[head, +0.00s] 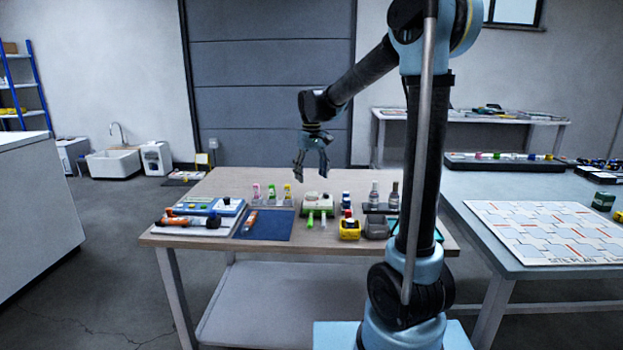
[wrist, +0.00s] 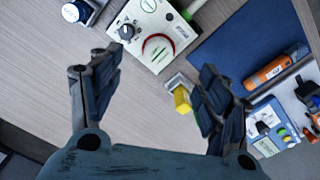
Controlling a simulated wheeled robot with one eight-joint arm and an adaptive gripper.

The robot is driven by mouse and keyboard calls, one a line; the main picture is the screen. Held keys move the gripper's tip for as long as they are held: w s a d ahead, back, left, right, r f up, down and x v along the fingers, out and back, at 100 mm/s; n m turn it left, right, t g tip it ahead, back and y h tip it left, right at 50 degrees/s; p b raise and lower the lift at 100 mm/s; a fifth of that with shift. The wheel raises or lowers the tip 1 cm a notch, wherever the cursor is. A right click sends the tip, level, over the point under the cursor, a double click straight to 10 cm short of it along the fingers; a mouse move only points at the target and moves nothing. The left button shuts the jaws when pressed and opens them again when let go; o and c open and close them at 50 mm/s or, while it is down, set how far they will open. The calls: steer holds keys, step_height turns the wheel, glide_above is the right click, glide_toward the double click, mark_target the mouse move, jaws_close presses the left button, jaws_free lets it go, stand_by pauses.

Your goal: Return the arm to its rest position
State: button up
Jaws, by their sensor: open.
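My gripper (head: 311,164) hangs from my bent arm above the back part of the wooden table (head: 225,185) in the head view, with its fingers pointing down. In the wrist view my gripper (wrist: 155,95) has its two fingers spread wide, with nothing between them but the table and objects below. It touches nothing on the table. My upright arm column stands at the right of the head view and hides part of the table's right end.
Below are a blue mat (head: 265,224), a white device with a red-ringed dial (wrist: 158,47), an orange tool (wrist: 268,70), a yellow block (head: 349,229) and small bottles (head: 374,192). A second table (head: 480,235) with a patterned board (head: 550,230) stands right. Air around my gripper is clear.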

steer(key=s+d+m+t, duration=0.1)
steer(key=s+d+m, duration=0.1)
steer(key=s+d, duration=1.25)
steer(key=s+d+f+m, duration=0.1)
steer(key=s+d+f, duration=0.1)
steer(key=s+f, duration=0.2)
steer(key=s+d+f+m, duration=0.1)
steer(key=s+d+f, duration=0.1)
steer(key=s+f, duration=0.2)
steer(key=s+d+f+m+t, duration=0.1)
steer(key=s+f, duration=0.3)
steer(key=s, duration=0.5)
steer(key=shift+d+f, duration=0.25)
steer(key=shift+d, duration=0.65)
